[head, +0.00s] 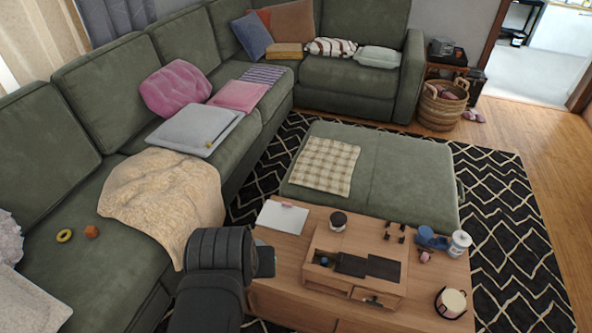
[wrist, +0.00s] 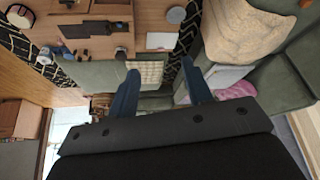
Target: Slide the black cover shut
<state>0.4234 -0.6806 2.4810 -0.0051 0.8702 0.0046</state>
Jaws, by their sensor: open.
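A wooden box (head: 322,242) stands on the wooden coffee table, with a black cover (head: 384,268) lying flat in its top at the right. A darker panel or opening (head: 350,265) adjoins the cover's left side; I cannot tell which. A small blue item shows in the box's left compartment. In the wrist view the cover (wrist: 75,31) is small, near the top left. My gripper (head: 266,262) is left of the box, apart from it, and partly hidden by my arm. In the wrist view its two blue fingers (wrist: 162,85) are wide apart with nothing between them.
On the table are a white sheet (head: 282,219), a dark-lidded jar (head: 338,221), small black pieces (head: 394,233), a blue item (head: 430,238), a white canister (head: 459,243) and a cream pot (head: 451,302). The green ottoman (head: 400,180) stands behind; the sofa is left.

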